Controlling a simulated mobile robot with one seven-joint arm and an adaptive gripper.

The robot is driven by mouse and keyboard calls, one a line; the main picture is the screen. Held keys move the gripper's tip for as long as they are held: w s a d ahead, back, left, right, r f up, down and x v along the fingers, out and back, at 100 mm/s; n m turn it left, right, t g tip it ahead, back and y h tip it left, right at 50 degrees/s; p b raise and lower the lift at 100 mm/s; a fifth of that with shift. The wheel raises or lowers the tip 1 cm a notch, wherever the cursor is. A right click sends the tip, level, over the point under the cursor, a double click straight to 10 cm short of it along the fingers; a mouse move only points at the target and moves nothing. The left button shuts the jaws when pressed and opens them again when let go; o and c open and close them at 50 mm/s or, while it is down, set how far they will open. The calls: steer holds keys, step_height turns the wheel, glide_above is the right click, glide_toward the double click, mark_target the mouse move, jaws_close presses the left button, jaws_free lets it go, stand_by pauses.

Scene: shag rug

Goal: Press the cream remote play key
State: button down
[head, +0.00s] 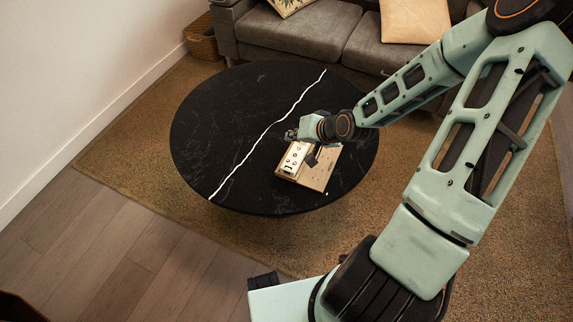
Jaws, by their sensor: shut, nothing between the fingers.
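A cream remote (294,157) with small dark keys lies on the left part of a light wooden board or shallow box on the black round table. Its keys are too small to tell apart, so I cannot pick out the play key.
The wooden board (317,180) lies near the front right of the black round table (230,130), which has a white vein across it. The table's left half is clear. A grey sofa (330,35) with cushions stands behind, and a wicker basket (203,38) is at the back left.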

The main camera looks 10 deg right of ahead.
steer(key=shift+w+a+r, duration=0.2)
steer(key=shift+a, duration=0.1)
steer(key=shift+f, duration=0.15)
steer(key=b, duration=0.7)
glide_above(290, 162)
step_height(290, 162, down, 7)
steer(key=shift+f, duration=0.1)
steer(key=shift+f+b, duration=0.5)
steer(key=shift+f, duration=0.2)
stand_by(0.6)
steer(key=shift+f, duration=0.4)
steer(key=shift+f+b, duration=0.35)
stand_by(0.4)
steer(key=shift+r, duration=0.1)
steer(key=shift+r+p, duration=0.7)
steer(key=shift+p, duration=0.15)
